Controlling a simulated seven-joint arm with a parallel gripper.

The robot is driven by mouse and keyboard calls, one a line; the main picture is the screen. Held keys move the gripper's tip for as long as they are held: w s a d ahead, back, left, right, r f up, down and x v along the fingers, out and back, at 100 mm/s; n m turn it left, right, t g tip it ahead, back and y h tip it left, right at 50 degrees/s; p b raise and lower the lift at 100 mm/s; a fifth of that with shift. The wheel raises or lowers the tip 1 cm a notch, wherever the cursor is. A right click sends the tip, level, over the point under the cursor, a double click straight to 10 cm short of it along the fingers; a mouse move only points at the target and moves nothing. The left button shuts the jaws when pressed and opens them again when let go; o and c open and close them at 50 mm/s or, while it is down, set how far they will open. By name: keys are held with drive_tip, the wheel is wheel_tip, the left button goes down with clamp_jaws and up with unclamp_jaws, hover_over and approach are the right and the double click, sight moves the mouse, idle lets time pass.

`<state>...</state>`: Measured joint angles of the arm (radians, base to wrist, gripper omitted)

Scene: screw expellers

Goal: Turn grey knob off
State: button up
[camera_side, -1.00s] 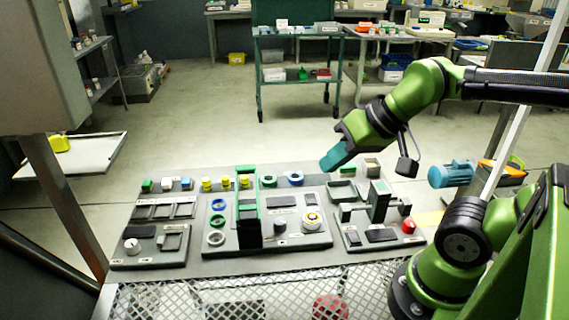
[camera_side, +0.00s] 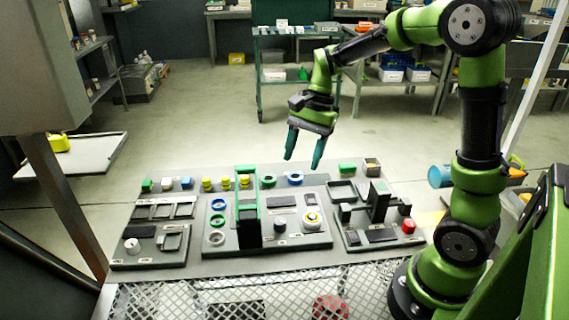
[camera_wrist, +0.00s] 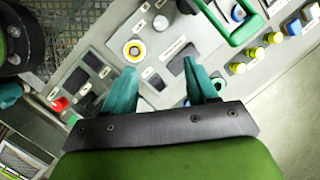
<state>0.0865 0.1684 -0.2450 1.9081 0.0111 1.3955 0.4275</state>
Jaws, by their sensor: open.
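A small whitish-grey knob (camera_side: 132,246) stands on the left panel (camera_side: 165,260) of the work table in the side view. I cannot make it out in the wrist view. My gripper (camera_side: 302,163) points down above the back of the table, well to the right of and behind the knob, and touches nothing. Its two teal fingers are spread apart and empty. In the wrist view my gripper (camera_wrist: 160,68) shows its open fingers over the middle and right panels.
A green-handled upright block (camera_side: 248,215) rises from the middle panel. A yellow-and-white round button (camera_side: 312,220) and a red button (camera_side: 408,226) sit to its right. Several coloured parts line the table's back edge. A wire mesh (camera_side: 240,300) runs along the front.

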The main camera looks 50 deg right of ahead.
drive_tip(key=r+m, duration=0.1)
drive_tip(key=m, duration=0.1)
approach(280, 221)
drive_tip(key=shift+y, duration=0.3)
drive_tip(key=x, duration=0.8)
drive_tip(key=shift+d+f, duration=0.2)
drive_tip(key=shift+f, duration=0.2)
drive_tip(key=c, duration=1)
drive_tip(key=shift+c, duration=0.2)
